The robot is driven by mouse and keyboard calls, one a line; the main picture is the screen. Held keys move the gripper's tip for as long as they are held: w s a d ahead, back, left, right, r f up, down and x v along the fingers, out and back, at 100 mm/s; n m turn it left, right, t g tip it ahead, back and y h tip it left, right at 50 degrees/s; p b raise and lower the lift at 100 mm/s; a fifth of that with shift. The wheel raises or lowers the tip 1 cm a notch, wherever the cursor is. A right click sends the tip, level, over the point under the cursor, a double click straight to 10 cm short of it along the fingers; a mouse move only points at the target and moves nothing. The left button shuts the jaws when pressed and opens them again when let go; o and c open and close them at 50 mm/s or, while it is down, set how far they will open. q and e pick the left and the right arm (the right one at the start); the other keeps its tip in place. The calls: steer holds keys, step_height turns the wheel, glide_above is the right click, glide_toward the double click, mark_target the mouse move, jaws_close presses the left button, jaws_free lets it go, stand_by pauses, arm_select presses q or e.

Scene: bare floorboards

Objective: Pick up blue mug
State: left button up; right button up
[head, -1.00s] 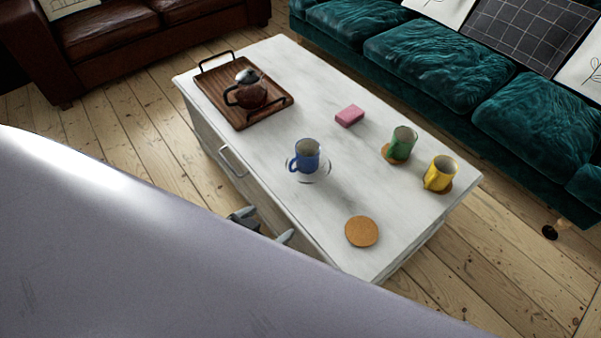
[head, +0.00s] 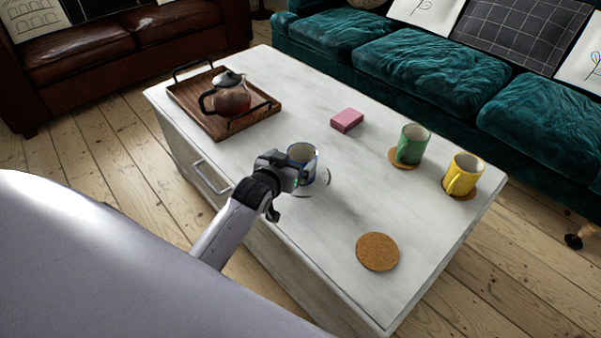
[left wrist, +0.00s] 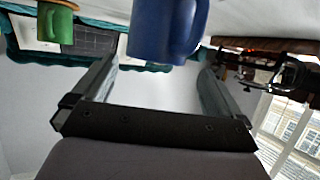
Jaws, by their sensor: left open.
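In the left wrist view the picture is upside down, and the blue mug (left wrist: 165,28) is at the top, cut off by the edge. The gripper's two fingers (left wrist: 158,75) are spread apart there, with the mug ahead of the gap and its handle on the right. I cannot tell whether they touch it. My right gripper is not in view.
A green mug (head: 413,143) and a yellow mug (head: 464,173) stand on coasters at the right. An empty cork coaster (head: 377,252) lies in front. A pink block (head: 347,120) lies behind. A wooden tray (head: 190,107) holds a teapot (head: 231,97). A teal sofa (head: 420,70) stands behind the table.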

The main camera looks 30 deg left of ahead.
mark_target(307, 150)
arm_select(q)
steer(key=b+x, duration=0.1)
steer(key=x, duration=0.1)
steer(key=b+x, duration=0.1)
steer(key=x, duration=0.2)
steer(key=shift+d, duration=0.25)
steer(key=shift+w+f, duration=0.15)
steer(key=shift+w, duration=0.25)
steer(key=shift+c, duration=0.3)
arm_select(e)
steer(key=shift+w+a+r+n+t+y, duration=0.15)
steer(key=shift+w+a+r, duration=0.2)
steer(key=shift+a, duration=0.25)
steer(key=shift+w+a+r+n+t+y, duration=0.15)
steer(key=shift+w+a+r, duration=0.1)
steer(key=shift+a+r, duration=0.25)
